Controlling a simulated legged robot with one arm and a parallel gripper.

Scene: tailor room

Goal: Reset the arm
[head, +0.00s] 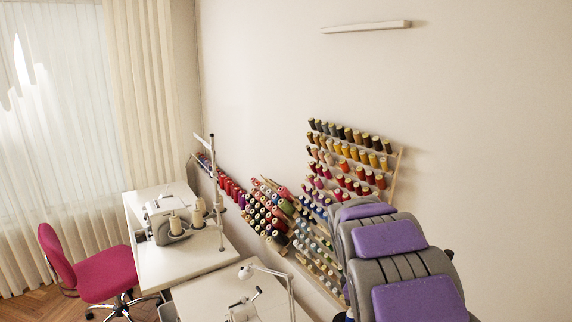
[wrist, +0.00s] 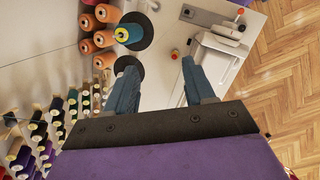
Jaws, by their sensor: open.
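My gripper (wrist: 158,80) shows in the wrist view with its two blue-grey fingers apart and nothing between them. Behind the fingers is a white table top (wrist: 158,30). A teal thread spool on a dark round base (wrist: 133,32) stands near the left fingertip in the picture; I cannot tell whether they touch. In the head view my grey and purple arm fills the lower right, and its gripper is hidden there.
A rack of coloured thread spools (head: 352,160) hangs on the wall beside my arm. White sewing tables (head: 185,262) with a sewing machine (head: 168,222) and a lamp (head: 268,270) stand left. A pink chair (head: 100,270) is farther left.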

